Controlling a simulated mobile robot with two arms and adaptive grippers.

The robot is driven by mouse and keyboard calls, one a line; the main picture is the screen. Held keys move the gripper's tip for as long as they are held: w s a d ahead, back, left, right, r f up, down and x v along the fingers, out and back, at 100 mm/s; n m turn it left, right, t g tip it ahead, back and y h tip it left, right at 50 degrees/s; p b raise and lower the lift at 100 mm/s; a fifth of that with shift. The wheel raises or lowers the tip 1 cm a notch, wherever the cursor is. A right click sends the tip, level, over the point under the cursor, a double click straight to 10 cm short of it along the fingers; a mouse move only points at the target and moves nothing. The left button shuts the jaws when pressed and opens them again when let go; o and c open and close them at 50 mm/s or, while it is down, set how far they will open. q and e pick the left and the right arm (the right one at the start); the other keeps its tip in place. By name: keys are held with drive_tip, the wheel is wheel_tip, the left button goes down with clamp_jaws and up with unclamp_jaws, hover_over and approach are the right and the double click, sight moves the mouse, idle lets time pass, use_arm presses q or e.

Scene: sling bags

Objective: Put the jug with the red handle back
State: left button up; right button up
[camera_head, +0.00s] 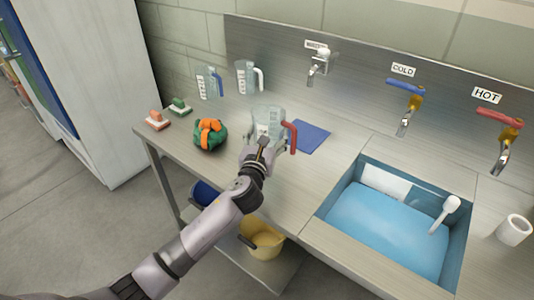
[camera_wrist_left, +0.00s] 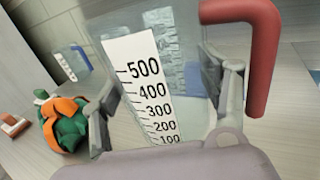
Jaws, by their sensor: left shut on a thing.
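The clear jug with the red handle (camera_head: 268,120) is over the middle of the steel counter, left of the sink. My left gripper (camera_head: 262,143) is shut on its body from the front, with the red handle to the right. In the left wrist view the jug's measuring scale (camera_wrist_left: 150,90) faces me between the two fingers, and the red handle (camera_wrist_left: 262,50) is outside the right finger. The jug looks about upright. I cannot tell whether its base touches the counter. My right gripper is not in view.
A blue mat (camera_head: 310,136) lies right of the jug. A blue-handled jug (camera_head: 208,83) and a white-handled jug (camera_head: 246,77) stand at the back. An orange-green bundle (camera_head: 209,135) and two brushes (camera_head: 157,121) are left. The sink (camera_head: 390,225) holds blue water.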

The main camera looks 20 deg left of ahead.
use_arm(q)
drive_tip(key=shift+f+b, duration=0.75)
drive_tip(key=shift+f, duration=2.2)
drive_tip(key=o, duration=1.4)
drive_tip(key=shift+f, duration=0.1)
drive_tip(key=shift+r, duration=0.25)
drive_tip(key=s, duration=0.8)
drive_tip(key=s+d, duration=0.1)
drive_tip(key=s, duration=0.3)
drive_tip(key=shift+f, duration=0.1)
